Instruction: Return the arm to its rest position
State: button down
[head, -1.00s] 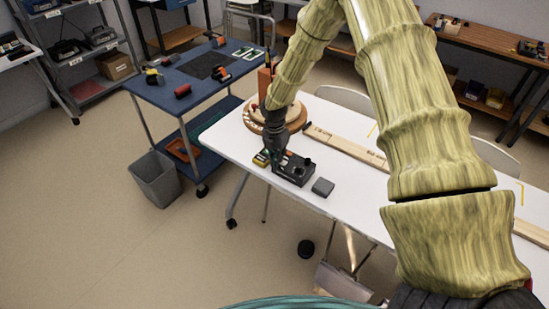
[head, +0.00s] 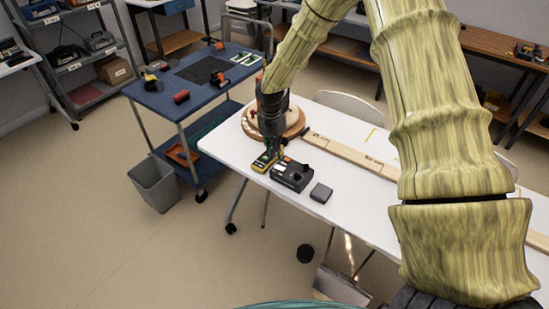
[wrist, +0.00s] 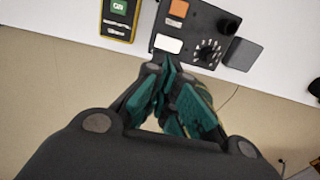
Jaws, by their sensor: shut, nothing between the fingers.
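My arm's end shows in the head view, bent down over the left end of the white table (head: 238,147). My gripper (head: 270,150) is near the black control box (head: 292,175), at its upper left. In the wrist view my gripper (wrist: 168,68) has its teal-padded fingers together with nothing between them. The black box (wrist: 190,18) with an orange button, a white label and a round dial lies just past the fingertips. A yellow-and-black meter (wrist: 118,18) with a green screen lies left of the box. Whether the fingertips touch anything I cannot tell.
A dark grey block (head: 321,192) sits right of the box. A round wooden piece (head: 294,128) is partly behind my gripper. A long wooden strip (head: 350,154) runs along the table. A blue cart (head: 165,108) and a grey bin (head: 154,183) stand left. Floor is clear at left.

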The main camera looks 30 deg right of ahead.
jog(key=shift+w+a+r+b, duration=0.1)
jog(key=shift+r+b, duration=0.1)
jog(key=shift+r, duration=0.75)
jog(key=shift+w+a+r+b, duration=0.15)
jog(key=shift+r+b, duration=0.1)
jog(key=shift+r, duration=0.65)
jog(key=shift+w+a+r+b, duration=0.1)
jog(key=shift+r+b, duration=0.1)
jog(key=shift+r, duration=0.75)
jog(key=s+a+f+m+y, duration=0.1)
jog(key=s+a+f+m, duration=0.4)
jog(key=s+f, duration=0.55)
jog(key=s+a+f+m+y, duration=0.1)
jog(key=s+a+f+m, duration=0.45)
jog(key=s+f, duration=0.45)
jog(key=s+f+m+h, duration=0.1)
jog(key=s+f+m, duration=0.2)
jog(key=s+m, duration=0.4)
jog(key=s+f+m, duration=0.4)
jog(key=s+m, duration=0.2)
jog(key=s, duration=1.1)
jog(key=shift+d+f+m+t+h, duration=0.2)
jog(key=shift+m+t+h, duration=0.1)
jog(key=shift+m+h, duration=0.1)
